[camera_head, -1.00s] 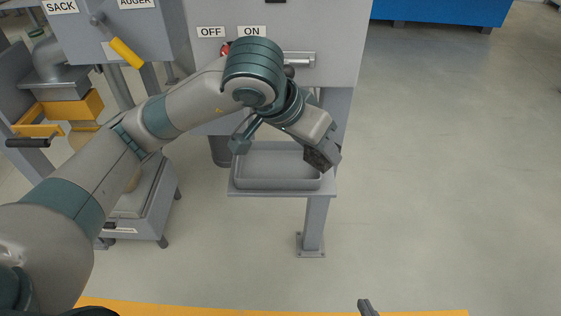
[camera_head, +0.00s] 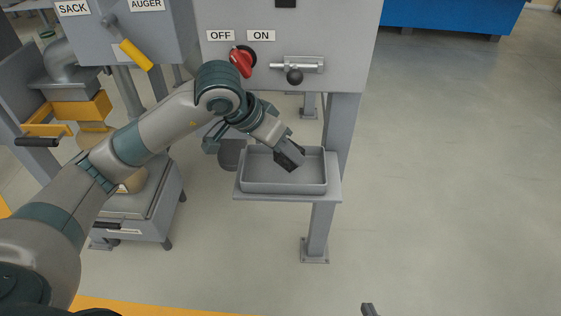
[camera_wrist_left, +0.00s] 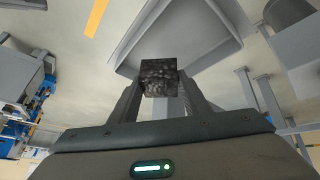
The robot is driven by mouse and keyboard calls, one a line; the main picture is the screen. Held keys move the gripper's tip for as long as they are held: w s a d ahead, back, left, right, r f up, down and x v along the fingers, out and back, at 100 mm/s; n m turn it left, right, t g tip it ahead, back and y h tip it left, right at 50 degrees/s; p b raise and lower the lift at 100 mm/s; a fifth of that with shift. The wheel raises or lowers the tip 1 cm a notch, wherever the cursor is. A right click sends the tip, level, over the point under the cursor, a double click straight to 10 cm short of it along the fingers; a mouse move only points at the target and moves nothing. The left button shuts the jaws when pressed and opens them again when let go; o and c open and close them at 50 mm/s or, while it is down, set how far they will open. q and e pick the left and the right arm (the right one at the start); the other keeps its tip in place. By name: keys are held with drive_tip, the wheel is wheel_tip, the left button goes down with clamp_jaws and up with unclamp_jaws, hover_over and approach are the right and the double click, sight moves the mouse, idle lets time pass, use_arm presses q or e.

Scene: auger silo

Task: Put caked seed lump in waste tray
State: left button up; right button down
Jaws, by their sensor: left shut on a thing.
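The caked seed lump (camera_wrist_left: 158,77) is a dark, grainy block. In the left wrist view it sits between the two fingertips of my left gripper (camera_wrist_left: 160,88), which is shut on it. In the head view my left gripper (camera_head: 290,158) points down over the grey waste tray (camera_head: 285,187), inside its rim outline. I cannot clearly make out the lump there. The tray also shows in the left wrist view (camera_wrist_left: 195,55), beyond the lump. Of my right gripper (camera_head: 368,309) only a small dark tip shows at the bottom edge.
The tray rests on a grey shelf (camera_head: 336,196) beside a post (camera_head: 321,230). Behind it are the panel with a red switch (camera_head: 242,61) and a bolt with a dark knob (camera_head: 295,76). A sack platform (camera_head: 150,200) stands left. The floor at right is clear.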

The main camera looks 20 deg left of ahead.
sight(276, 158)
use_arm(q)
drive_tip(key=shift+w+a+f, duration=0.3)
drive_tip(key=shift+a+f, duration=0.15)
drive_tip(key=shift+a, duration=0.2)
use_arm(e)
drive_tip(key=shift+w+r, duration=0.1)
drive_tip(key=shift+r, duration=0.05)
use_arm(q)
drive_tip(key=shift+f, duration=1.95)
use_arm(e)
drive_tip(key=shift+w+a+r+t, duration=0.15)
drive_tip(key=shift+r+t, duration=0.1)
drive_tip(key=shift+t, duration=0.05)
drive_tip(key=shift+w+r, duration=0.1)
